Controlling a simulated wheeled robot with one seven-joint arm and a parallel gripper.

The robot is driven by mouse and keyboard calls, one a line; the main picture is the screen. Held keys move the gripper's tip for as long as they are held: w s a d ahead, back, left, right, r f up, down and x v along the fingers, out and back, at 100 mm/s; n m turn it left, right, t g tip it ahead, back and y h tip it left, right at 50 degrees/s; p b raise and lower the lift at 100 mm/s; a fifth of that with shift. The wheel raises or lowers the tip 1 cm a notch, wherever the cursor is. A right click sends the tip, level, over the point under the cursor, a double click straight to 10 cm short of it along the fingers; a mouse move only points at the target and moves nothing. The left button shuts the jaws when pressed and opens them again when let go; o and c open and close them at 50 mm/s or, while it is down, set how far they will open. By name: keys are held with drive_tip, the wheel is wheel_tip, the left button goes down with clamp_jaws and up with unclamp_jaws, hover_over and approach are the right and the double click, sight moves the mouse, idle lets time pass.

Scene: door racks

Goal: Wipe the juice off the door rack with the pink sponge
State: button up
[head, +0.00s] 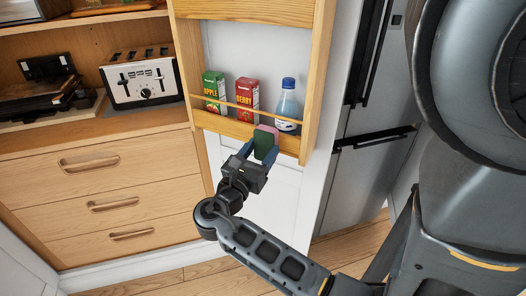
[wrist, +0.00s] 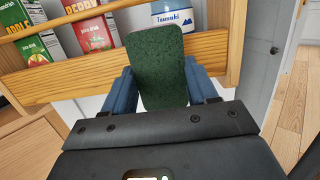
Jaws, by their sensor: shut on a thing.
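My gripper (head: 262,156) is shut on a sponge (head: 266,143), one blue finger on each side of it. The sponge shows a dark green face and a pinkish edge in the head view. Only the green face (wrist: 157,68) shows in the wrist view, upright between the fingers. It is in front of the wooden door rack (head: 222,124), overlapping its front board below the bottle; I cannot tell whether they touch. The rack holds a green apple carton (head: 214,88), a red berry carton (head: 247,96) and a blue-capped bottle (head: 287,104). I see no juice; sponge and rail hide part of the rack.
A thin wooden rail (head: 240,105) crosses in front of the cartons and bottle. A toaster (head: 142,80) stands on the counter at left, above wooden drawers (head: 103,198). A grey fridge (head: 370,165) is to the right. Open floor shows below.

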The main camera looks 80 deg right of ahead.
drive_tip(key=shift+w+d, duration=0.65)
drive_tip(key=shift+w, duration=0.95)
drive_tip(key=shift+w+d, duration=0.65)
drive_tip(key=shift+w, duration=0.9)
drive_tip(key=shift+w+d, duration=0.65)
drive_tip(key=shift+w, duration=0.95)
drive_tip(key=r+v, duration=0.1)
drive_tip(key=v, duration=0.5)
drive_tip(key=shift+a, duration=0.2)
drive_tip(key=shift+r+v, duration=0.2)
drive_tip(key=shift+v, duration=1.15)
